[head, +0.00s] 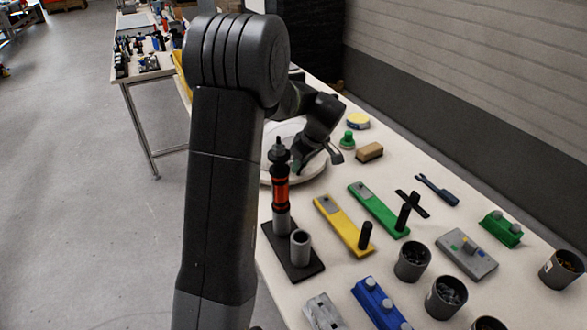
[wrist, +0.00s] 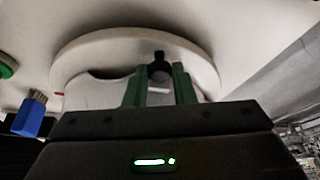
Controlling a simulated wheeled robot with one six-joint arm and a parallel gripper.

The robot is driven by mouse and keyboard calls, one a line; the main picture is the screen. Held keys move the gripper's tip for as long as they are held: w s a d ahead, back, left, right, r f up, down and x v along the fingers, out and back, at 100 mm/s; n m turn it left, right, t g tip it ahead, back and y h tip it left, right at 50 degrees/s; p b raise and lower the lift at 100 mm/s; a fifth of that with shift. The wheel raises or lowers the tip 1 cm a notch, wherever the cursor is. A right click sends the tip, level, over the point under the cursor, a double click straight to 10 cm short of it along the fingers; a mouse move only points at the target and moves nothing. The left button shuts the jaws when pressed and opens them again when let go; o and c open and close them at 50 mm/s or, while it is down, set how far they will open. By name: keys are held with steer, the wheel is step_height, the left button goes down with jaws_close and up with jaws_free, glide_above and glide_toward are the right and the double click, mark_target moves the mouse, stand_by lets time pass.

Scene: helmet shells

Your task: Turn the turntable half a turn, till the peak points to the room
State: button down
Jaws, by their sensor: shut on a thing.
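The turntable is a pale round disc (head: 312,172) on the bench, partly hidden behind my arm in the head view. In the wrist view its rim (wrist: 85,48) arcs across the upper part. A pale shell-like shape (wrist: 108,92) with a dark curved edge sits on it, mostly hidden by my gripper. Which way its peak points cannot be told. My gripper (wrist: 159,84) has its green-padded fingers on either side of a small dark knob (wrist: 159,66) at the disc, and is shut on it. In the head view my gripper is low over the disc.
Right of the disc are a green knob (head: 347,140), a yellow-topped tin (head: 357,121) and a brown block (head: 369,152). A tall red-banded tool (head: 281,188) stands close in front. Yellow (head: 342,224) and green (head: 378,209) holders and several dark cups fill the near bench.

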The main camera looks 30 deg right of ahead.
steer(key=shift+d, duration=0.2)
steer(key=c, duration=1.5)
jaws_free()
steer(key=shift+r, duration=0.15)
steer(key=v, duration=1.3)
steer(key=shift+s+r, duration=0.2)
steer(key=shift+r, duration=0.05)
steer(key=shift+d+f, duration=0.1)
steer(key=shift+f, duration=0.05)
